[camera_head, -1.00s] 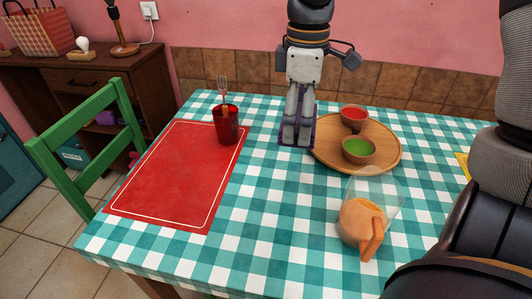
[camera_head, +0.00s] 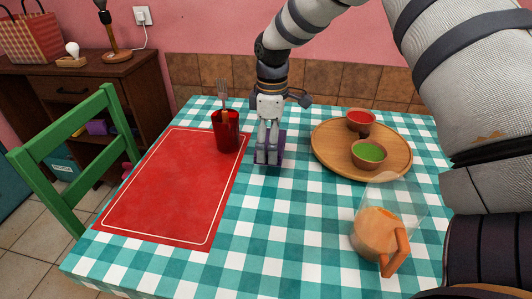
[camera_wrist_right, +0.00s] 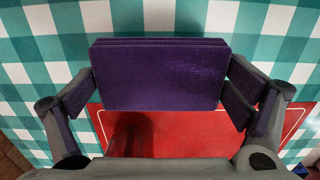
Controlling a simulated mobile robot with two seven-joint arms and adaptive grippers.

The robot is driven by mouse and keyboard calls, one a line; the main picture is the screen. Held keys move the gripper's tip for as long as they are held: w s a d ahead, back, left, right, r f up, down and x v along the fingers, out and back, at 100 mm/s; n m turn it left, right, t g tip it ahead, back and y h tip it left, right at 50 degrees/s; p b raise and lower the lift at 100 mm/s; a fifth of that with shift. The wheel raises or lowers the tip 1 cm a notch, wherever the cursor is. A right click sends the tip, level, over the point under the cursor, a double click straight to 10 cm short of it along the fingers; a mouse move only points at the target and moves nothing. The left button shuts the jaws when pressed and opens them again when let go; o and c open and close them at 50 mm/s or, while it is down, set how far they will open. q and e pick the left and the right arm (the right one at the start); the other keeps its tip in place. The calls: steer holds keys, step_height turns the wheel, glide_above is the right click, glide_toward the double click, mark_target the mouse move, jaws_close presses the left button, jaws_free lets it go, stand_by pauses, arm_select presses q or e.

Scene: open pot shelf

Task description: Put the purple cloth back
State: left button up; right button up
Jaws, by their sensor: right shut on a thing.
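The purple cloth (camera_head: 282,148) is a folded, flat stack with a ribbed weave. It is held at its two ends between the fingers of my right gripper (camera_head: 267,158). In the right wrist view the cloth (camera_wrist_right: 160,75) spans the gap between the fingers of my right gripper (camera_wrist_right: 162,95). In the head view most of it is hidden behind the gripper. It hangs over the checked tablecloth, between the red cup and the round tray; its exact height above the table is hard to tell. My left gripper is not in view.
A red placemat (camera_head: 170,190) lies left, with a red cup (camera_head: 226,132) holding a fork at its corner. A round wooden tray (camera_head: 345,165) with two small bowls stands right. A jug (camera_head: 378,235) stands in front of it. A green chair (camera_head: 80,155) and dark cabinet (camera_head: 72,95) are left.

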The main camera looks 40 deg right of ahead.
steer(key=shift+w+f, duration=0.15)
steer(key=shift+f, duration=0.8)
steer(key=shift+w+f, duration=0.1)
steer(key=shift+f, duration=0.8)
steer(key=o, duration=0.9)
steer(key=shift+c, duration=0.2)
step_height(320, 180, up, 12)
steer(key=shift+r+p, duration=0.15)
steer(key=shift+p, duration=0.2)
